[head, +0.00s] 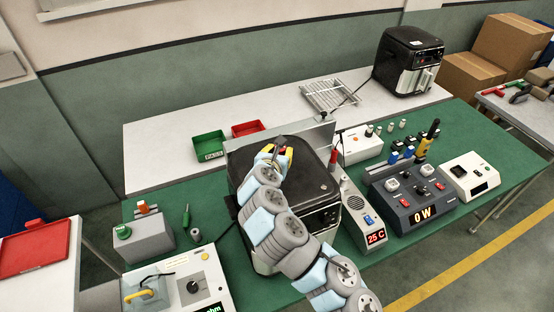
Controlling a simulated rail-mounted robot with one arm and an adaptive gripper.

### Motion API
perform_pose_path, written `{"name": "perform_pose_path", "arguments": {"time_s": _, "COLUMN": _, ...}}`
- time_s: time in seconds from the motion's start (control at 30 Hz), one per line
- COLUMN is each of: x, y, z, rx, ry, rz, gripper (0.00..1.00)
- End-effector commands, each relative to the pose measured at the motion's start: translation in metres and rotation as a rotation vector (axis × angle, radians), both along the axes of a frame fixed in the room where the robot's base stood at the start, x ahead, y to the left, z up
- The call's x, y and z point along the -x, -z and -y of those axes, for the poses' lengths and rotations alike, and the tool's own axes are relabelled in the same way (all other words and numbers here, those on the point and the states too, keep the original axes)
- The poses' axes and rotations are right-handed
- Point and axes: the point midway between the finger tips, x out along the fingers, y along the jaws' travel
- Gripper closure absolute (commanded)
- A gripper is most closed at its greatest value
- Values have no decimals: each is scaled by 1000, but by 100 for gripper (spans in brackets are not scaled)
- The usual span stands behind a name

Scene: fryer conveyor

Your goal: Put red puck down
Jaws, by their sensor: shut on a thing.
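My gripper (279,150), with yellow fingertips, is above the back of the black fryer (310,178) in the middle of the green bench. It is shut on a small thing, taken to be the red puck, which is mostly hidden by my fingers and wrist. I cannot tell how far the gripper is above the fryer lid. A green bin (208,146) marked PASS and a red bin (248,128) stand behind and to the left of the gripper.
A metal panel (318,130) stands right behind the fryer. A temperature unit reading 25 C (360,220) and a power unit reading 0 W (410,200) stand to the right. A second fryer (408,60) and a wire rack (331,95) are on the white back table.

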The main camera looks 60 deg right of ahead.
Motion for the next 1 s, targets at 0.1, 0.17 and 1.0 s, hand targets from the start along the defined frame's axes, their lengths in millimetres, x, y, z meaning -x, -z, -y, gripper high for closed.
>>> {"name": "perform_pose_path", "arguments": {"time_s": 0.1, "x": -6, "y": 12, "z": 8, "rx": -3, "ry": 4, "rz": 0, "gripper": 100}}
{"name": "perform_pose_path", "arguments": {"time_s": 0.17, "x": -10, "y": 17, "z": 10, "rx": -2, "ry": -1, "rz": 1, "gripper": 100}}
{"name": "perform_pose_path", "arguments": {"time_s": 1.0, "x": -23, "y": 72, "z": 27, "rx": 1, "ry": 0, "rz": -1, "gripper": 100}}
